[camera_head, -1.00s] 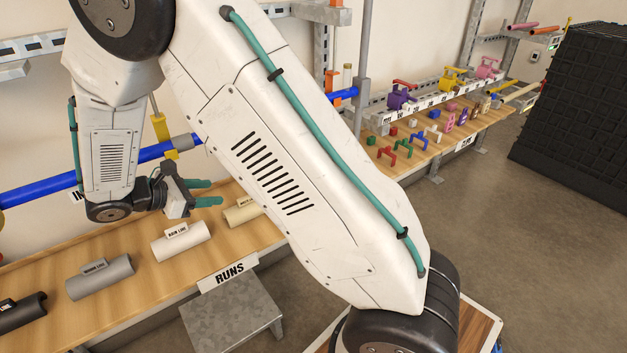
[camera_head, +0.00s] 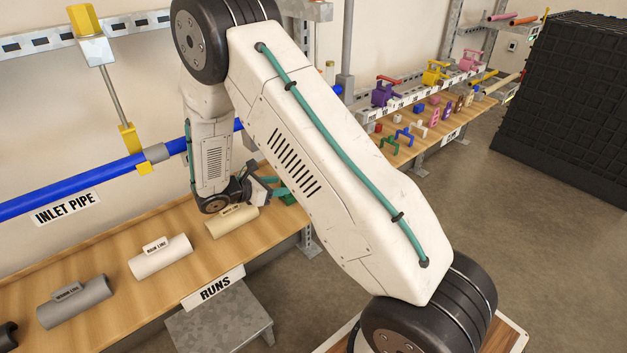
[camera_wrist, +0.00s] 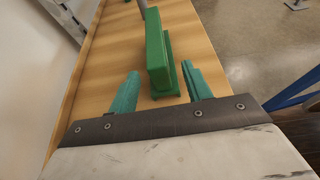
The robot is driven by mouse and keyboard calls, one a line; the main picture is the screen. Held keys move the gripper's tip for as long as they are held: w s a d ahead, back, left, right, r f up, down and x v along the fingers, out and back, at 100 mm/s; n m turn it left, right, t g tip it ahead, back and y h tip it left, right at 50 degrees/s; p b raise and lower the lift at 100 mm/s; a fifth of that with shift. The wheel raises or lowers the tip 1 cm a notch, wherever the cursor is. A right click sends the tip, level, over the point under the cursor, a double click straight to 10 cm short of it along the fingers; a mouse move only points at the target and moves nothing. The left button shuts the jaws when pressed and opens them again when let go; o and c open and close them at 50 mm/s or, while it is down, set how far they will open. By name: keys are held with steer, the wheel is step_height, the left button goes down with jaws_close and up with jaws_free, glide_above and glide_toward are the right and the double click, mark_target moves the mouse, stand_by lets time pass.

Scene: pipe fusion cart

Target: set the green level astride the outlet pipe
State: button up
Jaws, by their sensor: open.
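The green level (camera_wrist: 157,50) stands on the wooden bench in the wrist view, a narrow upright block on a wider green foot. In the head view a green piece (camera_head: 288,199) shows at the bench's right end, partly hidden by my gripper and arm. My gripper (camera_wrist: 160,70) is open and empty, its teal fingers either side of the level's near end. Contact cannot be told. In the head view my gripper (camera_head: 275,187) is low over the bench. I cannot pick out the outlet pipe; the labelled blue pipe (camera_head: 85,186) is the inlet pipe.
Pipe pieces lie along the bench (camera_head: 110,240): a cream one (camera_head: 232,222) close to my gripper, a white one (camera_head: 160,258) and a grey one (camera_head: 75,302). A metal step (camera_head: 220,325) stands in front. Another bench with coloured valves (camera_head: 385,95) is at right. Floor between is clear.

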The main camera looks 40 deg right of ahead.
steer(key=x, duration=0.7)
steer(key=shift+w+d+r, duration=0.15)
steer(key=shift+d+r, duration=0.05)
steer(key=shift+d, duration=0.2)
jaws_close()
